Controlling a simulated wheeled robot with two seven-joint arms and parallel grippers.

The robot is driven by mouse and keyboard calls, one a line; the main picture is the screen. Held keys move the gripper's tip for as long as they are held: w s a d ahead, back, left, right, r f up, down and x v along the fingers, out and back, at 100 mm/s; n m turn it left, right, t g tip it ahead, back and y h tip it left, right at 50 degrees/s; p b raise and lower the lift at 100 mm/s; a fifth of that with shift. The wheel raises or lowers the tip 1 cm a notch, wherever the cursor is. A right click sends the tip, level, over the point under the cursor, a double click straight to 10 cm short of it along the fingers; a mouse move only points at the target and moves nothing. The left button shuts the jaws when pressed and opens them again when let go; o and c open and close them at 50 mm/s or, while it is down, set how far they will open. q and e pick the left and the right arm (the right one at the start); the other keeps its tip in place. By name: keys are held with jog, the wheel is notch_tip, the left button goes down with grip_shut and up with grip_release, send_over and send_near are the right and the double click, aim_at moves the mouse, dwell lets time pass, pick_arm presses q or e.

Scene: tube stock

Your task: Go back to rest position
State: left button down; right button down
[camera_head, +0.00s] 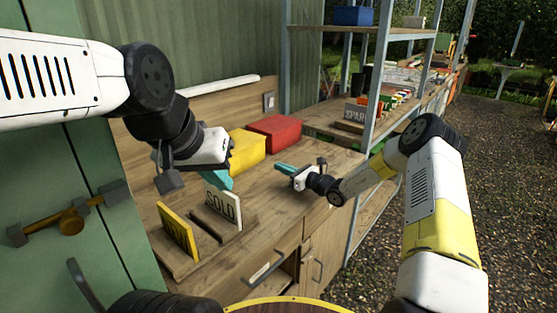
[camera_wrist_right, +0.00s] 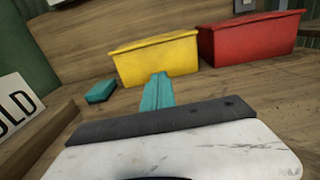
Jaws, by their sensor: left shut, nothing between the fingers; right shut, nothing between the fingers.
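My left gripper (camera_head: 218,176) hangs above the left part of the wooden bench, before the yellow box. Teal shows below its white body; whether this is all fingertip or partly a block behind is unclear. My right gripper (camera_head: 286,169) is low over the bench, its teal fingers together and empty, pointing toward the boxes. In the right wrist view its fingers (camera_wrist_right: 158,92) show closed, in front of the yellow box. Both grippers are shut on nothing.
A yellow box (camera_head: 247,151) and a red box (camera_head: 275,132) stand at the bench's back. A teal block (camera_wrist_right: 101,92) lies left of the yellow box. A SOLD sign (camera_head: 222,210) and a yellow sign (camera_head: 178,232) stand in front. A metal shelf post (camera_head: 375,75) rises near my right arm.

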jog(key=s+r+n+g+h, duration=0.3)
jog(key=s+r+n+g, duration=0.5)
jog(key=s+r+n, duration=1.1)
jog(key=s+d+r+n+t+h, duration=0.2)
jog(key=s+d+n+h, duration=0.1)
jog(key=s+d, duration=0.7)
jog(key=s+d+r+n+t+h, duration=0.1)
jog(key=s+d+n+h, duration=0.2)
jog(key=s+d+h, duration=0.3)
jog(key=s+d, duration=0.4)
jog(key=s, duration=0.4)
jog(key=shift+s+r+n+t+h, duration=0.3)
jog(key=shift+s+r+t, duration=0.05)
jog(key=shift+r+t, duration=0.05)
jog(key=shift+d, duration=0.1)
